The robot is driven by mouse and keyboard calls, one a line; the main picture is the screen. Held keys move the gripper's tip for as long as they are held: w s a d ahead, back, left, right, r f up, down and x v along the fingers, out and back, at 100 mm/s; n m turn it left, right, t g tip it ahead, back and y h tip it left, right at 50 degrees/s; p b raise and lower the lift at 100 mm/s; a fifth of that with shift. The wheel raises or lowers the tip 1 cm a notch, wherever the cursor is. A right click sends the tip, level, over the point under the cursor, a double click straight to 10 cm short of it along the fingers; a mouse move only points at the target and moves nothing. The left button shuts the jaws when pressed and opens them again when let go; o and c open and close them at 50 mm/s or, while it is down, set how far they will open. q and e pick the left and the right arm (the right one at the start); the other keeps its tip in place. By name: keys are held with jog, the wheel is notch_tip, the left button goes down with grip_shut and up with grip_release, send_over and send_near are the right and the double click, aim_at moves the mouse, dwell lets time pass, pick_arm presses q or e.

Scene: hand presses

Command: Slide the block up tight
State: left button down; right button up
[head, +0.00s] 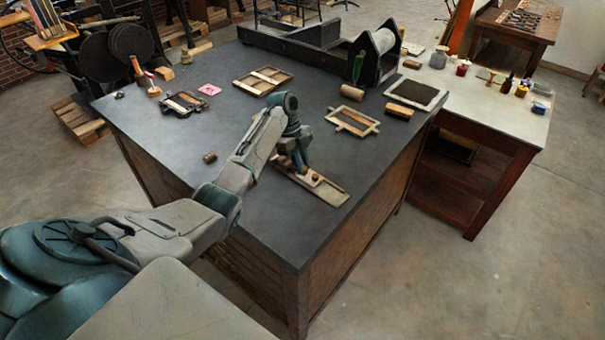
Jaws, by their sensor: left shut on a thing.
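A long, narrow wooden tray (330,192) lies at a slant on the dark table top, near its front right edge. A small wooden block (315,179) lies in the tray, right by the fingertips. My left gripper (303,170) points down into the tray and is shut on the block. My arm hides the tray's far left end, and the fingers cover part of the block. I cannot tell whether the block touches anything else in the tray. My right gripper is out of view.
A small brown cylinder (210,157) lies on the table left of my arm. Wooden frames (353,121) (263,80) lie farther back, with a roller press (378,55) behind them.

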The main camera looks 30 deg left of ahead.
pick_arm(q)
jog(key=c, duration=1.3)
grip_release()
jog(key=shift+w, duration=0.1)
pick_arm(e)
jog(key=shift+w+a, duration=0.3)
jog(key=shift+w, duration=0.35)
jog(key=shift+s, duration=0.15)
pick_arm(q)
jog(key=shift+a+r, duration=0.15)
jog(key=shift+r, duration=0.15)
jog(key=b+v, duration=0.2)
jog(key=v, duration=0.2)
jog(key=shift+w+a+r, duration=0.1)
jog(key=shift+a+r, duration=0.1)
jog(key=shift+a, duration=0.05)
jog(key=p+v, duration=0.2)
jog(key=v, duration=0.3)
jog(key=shift+r+p, duration=0.3)
jog(key=shift+r, duration=0.05)
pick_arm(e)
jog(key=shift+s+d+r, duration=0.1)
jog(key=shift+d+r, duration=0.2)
